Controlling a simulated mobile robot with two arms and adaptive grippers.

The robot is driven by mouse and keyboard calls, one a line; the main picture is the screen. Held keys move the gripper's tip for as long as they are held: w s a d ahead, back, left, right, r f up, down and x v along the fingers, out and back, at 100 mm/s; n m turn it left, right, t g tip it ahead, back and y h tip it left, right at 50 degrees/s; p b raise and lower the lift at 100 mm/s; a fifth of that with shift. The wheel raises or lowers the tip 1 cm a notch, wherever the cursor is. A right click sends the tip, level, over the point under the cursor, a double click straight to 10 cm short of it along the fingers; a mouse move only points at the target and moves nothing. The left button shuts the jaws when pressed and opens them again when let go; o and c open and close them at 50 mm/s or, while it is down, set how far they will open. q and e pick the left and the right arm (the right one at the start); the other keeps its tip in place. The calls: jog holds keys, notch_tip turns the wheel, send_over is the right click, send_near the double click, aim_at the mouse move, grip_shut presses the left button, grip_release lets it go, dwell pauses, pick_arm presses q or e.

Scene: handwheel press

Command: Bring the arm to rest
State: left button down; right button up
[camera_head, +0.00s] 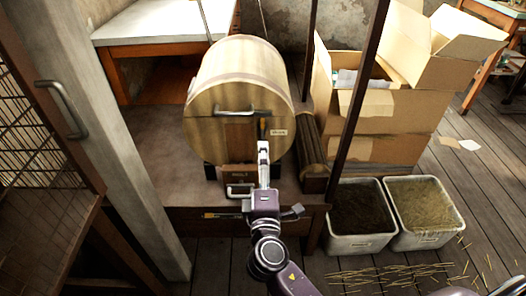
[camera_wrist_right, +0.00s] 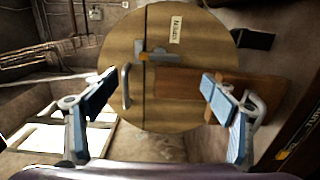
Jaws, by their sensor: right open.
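My right arm reaches up from the bottom of the head view, and its gripper (camera_head: 263,150) is in front of the round face of a wooden drum (camera_head: 240,85). In the right wrist view the gripper (camera_wrist_right: 157,95) is open with nothing between its two fingers. The drum's face (camera_wrist_right: 180,105) fills the middle behind them, with a metal handle (camera_wrist_right: 126,87), a latch (camera_wrist_right: 155,54) and a small label (camera_wrist_right: 175,30). I cannot tell exactly how far the fingers are from the drum. My left gripper is not in view.
The drum rests on a brown bench (camera_head: 155,150). Cardboard boxes (camera_head: 390,115) and two bins, one dark-filled (camera_head: 387,241) and one straw-filled (camera_head: 455,230), stand at right. A grey post (camera_head: 115,160) and mesh door (camera_head: 35,150) are at left. Dark uprights pass near the drum.

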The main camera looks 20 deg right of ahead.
jog(key=shift+s+a, duration=0.2)
jog(key=shift+s, duration=0.45)
